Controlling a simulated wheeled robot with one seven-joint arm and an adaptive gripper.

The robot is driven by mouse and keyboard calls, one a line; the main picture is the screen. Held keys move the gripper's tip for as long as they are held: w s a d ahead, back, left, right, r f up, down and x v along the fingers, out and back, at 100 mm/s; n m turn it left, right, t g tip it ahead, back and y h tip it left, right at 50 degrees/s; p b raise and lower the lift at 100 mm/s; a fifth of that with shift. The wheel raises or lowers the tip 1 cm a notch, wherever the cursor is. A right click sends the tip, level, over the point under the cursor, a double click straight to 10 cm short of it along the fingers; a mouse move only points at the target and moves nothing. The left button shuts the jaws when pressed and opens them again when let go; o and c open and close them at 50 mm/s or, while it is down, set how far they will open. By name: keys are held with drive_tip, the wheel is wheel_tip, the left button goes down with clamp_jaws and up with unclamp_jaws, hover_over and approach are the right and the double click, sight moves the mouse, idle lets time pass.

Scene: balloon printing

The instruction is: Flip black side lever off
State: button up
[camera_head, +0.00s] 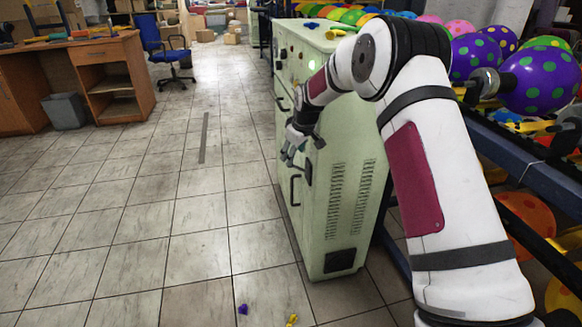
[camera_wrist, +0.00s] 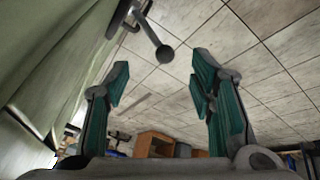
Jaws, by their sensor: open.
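The black side lever (camera_wrist: 152,32) shows in the wrist view as a dark rod ending in a round knob. It sticks out from the pale green cabinet (camera_head: 343,205) at the upper left of that view. My gripper (camera_head: 293,150) is beside the cabinet's front face in the head view. In the wrist view my gripper (camera_wrist: 158,66) is open, with its green-padded fingers wide apart and nothing between the pads. The knob appears between and just beyond the fingertips; I cannot tell its exact depth. In the head view my gripper and wrist hide part of the cabinet front near the lever.
Black handles (camera_head: 294,190) stick out from the cabinet front. A blue rack (camera_head: 515,150) with spotted balloons (camera_head: 540,78) stands to the right. A wooden desk (camera_head: 110,75) and blue chair (camera_head: 165,48) are at the back left.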

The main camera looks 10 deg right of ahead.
sight(298, 168)
drive_tip(key=b+x, duration=0.1)
drive_tip(key=x, duration=0.6)
drive_tip(key=shift+c, duration=0.6)
clamp_jaws()
